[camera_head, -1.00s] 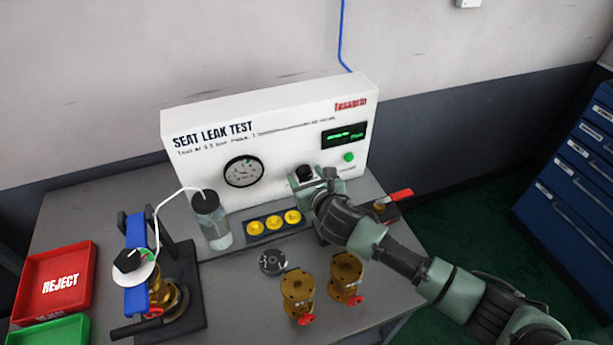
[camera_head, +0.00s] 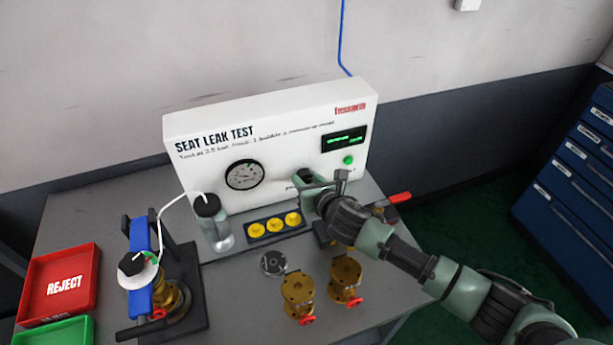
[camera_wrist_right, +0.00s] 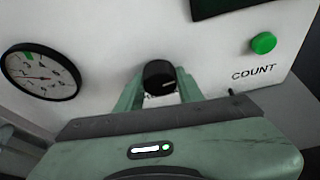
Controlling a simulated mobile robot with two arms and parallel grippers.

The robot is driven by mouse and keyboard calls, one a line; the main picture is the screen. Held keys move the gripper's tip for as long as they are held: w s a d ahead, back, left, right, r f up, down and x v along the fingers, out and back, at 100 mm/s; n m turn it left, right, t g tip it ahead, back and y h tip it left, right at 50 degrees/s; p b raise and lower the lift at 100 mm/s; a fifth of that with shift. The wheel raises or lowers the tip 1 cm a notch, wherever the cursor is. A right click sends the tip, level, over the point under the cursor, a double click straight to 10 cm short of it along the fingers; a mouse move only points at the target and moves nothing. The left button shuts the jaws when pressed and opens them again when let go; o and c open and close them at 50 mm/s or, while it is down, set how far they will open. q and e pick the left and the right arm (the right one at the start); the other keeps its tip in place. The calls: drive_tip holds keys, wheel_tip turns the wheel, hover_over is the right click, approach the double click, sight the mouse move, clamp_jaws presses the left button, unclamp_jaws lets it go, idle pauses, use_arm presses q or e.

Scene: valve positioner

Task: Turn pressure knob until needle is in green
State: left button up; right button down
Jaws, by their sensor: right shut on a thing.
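The pressure knob (camera_wrist_right: 158,76) is black and round with a white mark, on the white test panel. My right gripper (camera_wrist_right: 158,90) is shut on it, one finger on each side. In the head view my right gripper (camera_head: 308,178) is at the panel's front and mostly hides the knob. The pressure gauge (camera_head: 244,174) is to the left of the knob. In the wrist view the gauge (camera_wrist_right: 41,73) shows a green band at its upper left. Its thin needle appears to lie roughly level, below the green band; its exact reading is unclear. My left gripper is not in view.
A green button (camera_wrist_right: 263,43) labelled COUNT is right of the knob, below a dark display (camera_head: 344,138). A bubble jar (camera_head: 213,225) and yellow-disc tray (camera_head: 274,225) stand before the panel. Brass valves (camera_head: 298,293) stand nearer. A red tray (camera_head: 60,312) is far left.

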drive_tip(key=shift+f+m+y+p, duration=0.1)
drive_tip(key=shift+m+y+p, duration=0.25)
drive_tip(key=shift+m+y, duration=0.95)
drive_tip(key=shift+m, duration=0.3)
drive_tip(key=c, duration=0.9)
unclamp_jaws()
drive_tip(key=v, duration=0.8)
drive_tip(key=shift+b, duration=0.3)
drive_tip(key=shift+w, duration=0.1)
